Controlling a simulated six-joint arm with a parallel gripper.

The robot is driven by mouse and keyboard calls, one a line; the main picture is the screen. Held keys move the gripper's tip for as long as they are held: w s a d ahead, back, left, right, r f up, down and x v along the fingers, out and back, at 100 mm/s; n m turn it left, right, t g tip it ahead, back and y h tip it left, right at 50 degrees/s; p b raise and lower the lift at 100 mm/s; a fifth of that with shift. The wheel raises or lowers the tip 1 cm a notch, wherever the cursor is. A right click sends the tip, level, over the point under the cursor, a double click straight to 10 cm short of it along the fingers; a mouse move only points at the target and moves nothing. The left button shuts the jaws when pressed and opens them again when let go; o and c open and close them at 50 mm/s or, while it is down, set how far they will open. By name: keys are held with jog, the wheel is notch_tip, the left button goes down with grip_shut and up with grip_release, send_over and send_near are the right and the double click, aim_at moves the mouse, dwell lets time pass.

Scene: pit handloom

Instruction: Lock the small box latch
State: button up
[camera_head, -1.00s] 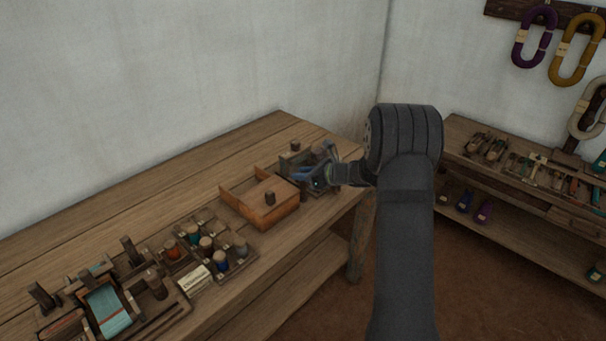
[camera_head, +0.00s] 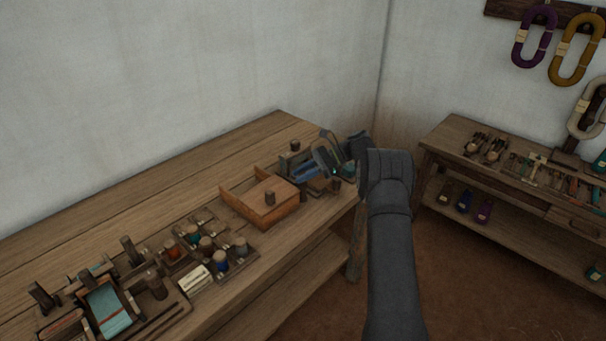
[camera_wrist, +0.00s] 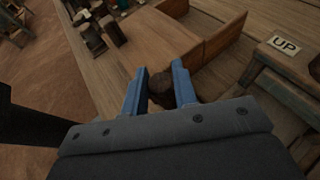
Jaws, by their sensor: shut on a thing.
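In the wrist view, my gripper (camera_wrist: 159,70) has its two blue fingers on either side of a dark rounded knob (camera_wrist: 161,88) and is shut on it. In the head view, my gripper (camera_head: 307,172) is low over a small wooden fixture at the right end of the bench; the arm partly covers it. I cannot tell whether the knob belongs to the latch, or the latch's position. A small wooden box (camera_head: 262,209) with a dark knob on its top stands just left of the fixture. It also shows in the wrist view (camera_wrist: 150,38).
A block with an "UP" label (camera_wrist: 285,46) stands right of my fingers in the wrist view. A tray of colored spools (camera_head: 212,255) and a small loom-like fixture (camera_head: 105,310) lie farther left on the bench. A side shelf (camera_head: 470,170) stands at right. The bench's back strip is clear.

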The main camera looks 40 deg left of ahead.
jog(key=shift+n+g+h, duration=0.4)
jog(key=shift+n+h, duration=0.1)
jog(key=shift+n, duration=0.1)
jog(key=shift+h, duration=0.3)
jog(key=o, duration=1)
jog(key=shift+r+y, duration=0.1)
jog(key=shift+y, duration=0.4)
